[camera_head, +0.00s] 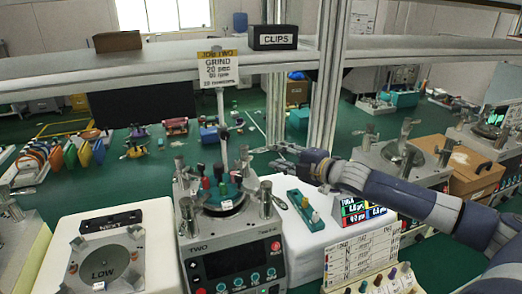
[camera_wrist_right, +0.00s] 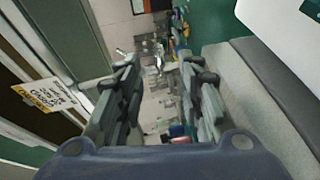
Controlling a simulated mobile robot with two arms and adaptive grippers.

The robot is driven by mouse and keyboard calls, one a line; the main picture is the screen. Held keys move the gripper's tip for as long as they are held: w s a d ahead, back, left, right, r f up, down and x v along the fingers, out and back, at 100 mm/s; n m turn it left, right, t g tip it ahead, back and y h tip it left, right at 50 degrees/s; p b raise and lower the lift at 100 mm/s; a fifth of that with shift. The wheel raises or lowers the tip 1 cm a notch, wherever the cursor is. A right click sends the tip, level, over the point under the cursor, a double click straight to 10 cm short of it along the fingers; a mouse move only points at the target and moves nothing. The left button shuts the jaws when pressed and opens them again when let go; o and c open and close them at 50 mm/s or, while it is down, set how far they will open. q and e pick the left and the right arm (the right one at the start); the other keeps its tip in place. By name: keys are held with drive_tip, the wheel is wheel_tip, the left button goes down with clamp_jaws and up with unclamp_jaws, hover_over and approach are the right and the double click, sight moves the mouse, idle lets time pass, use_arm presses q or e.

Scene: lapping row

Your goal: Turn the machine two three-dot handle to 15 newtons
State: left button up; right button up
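Machine two (camera_head: 230,262), a grey unit labelled TWO with a dark display and round teal and red buttons, stands at the bottom centre of the head view. On its top are a dark round plate, metal posts and small coloured handles, among them a red one (camera_head: 205,183). The dots on the handles are too small to make out. My right gripper (camera_head: 265,157) comes in from the right, above and behind the machine's right side, apart from it. In the right wrist view the gripper (camera_wrist_right: 160,65) is open, with nothing between its fingers. My left gripper is out of view.
A teal block (camera_head: 302,207) with small pieces, a screen (camera_head: 362,209) and a lettered board (camera_head: 362,257) stand right.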

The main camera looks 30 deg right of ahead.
sight(264, 150)
drive_tip(key=shift+w+p, duration=0.45)
drive_tip(key=shift+w, duration=0.25)
drive_tip(key=shift+p+x, duration=0.8)
drive_tip(key=shift+x, duration=1.05)
drive_tip(key=shift+p+x, duration=0.45)
drive_tip(key=shift+x, duration=1.15)
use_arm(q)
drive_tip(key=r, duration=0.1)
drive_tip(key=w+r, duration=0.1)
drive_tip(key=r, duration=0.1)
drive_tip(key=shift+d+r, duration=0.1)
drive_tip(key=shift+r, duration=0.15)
use_arm(e)
drive_tip(key=shift+a+f, duration=0.1)
drive_tip(key=shift+s, duration=0.1)
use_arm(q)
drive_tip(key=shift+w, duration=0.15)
use_arm(e)
clamp_jaws()
